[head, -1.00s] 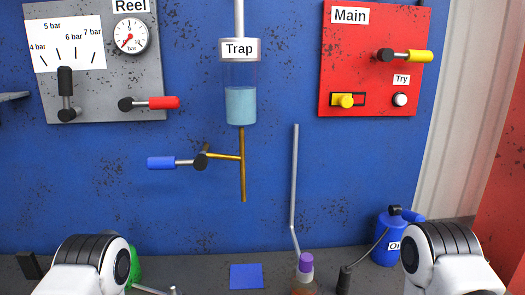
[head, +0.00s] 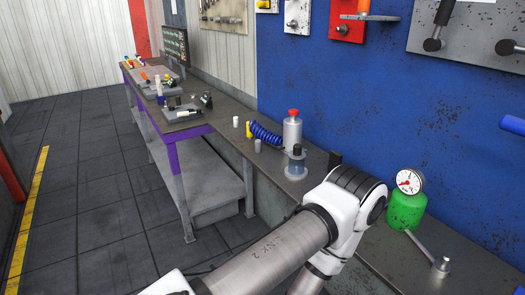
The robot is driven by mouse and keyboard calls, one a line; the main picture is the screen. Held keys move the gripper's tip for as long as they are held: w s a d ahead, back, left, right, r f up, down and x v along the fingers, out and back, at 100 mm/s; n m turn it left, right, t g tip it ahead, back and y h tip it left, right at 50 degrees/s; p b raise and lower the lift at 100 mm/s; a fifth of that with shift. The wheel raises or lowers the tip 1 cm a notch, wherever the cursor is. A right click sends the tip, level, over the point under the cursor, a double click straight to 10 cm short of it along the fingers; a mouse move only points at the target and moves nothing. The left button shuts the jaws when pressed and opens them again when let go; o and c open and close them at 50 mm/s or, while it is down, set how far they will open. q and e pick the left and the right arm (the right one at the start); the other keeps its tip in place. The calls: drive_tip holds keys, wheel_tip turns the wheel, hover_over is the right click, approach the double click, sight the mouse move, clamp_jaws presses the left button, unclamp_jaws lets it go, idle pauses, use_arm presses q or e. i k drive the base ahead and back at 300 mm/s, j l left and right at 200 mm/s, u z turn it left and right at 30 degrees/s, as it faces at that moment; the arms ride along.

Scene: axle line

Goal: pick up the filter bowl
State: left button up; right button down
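A small clear bluish bowl-like piece with a dark top (head: 296,164) stands on the bench, just in front of a silver bottle with a red cap (head: 292,132). It may be the filter bowl, but I cannot tell for sure. My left arm crosses the lower middle of the head view, its white wrist joint in front of the bench to the right of this piece. My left gripper is below the picture or hidden behind the arm. My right arm and gripper are out of view.
A green canister with a gauge (head: 407,208) and a metal lever (head: 430,250) are right of my arm. A blue coiled hose (head: 265,134) lies on the bench. A purple-edged table (head: 183,138) with tools stands farther left. The tiled floor (head: 85,190) is clear.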

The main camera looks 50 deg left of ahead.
sight(296, 158)
drive_tip(key=u, duration=0.45)
drive_tip(key=j+u, duration=0.15)
drive_tip(key=u, duration=0.3)
drive_tip(key=k+j+u, duration=0.1)
drive_tip(key=u, duration=0.3)
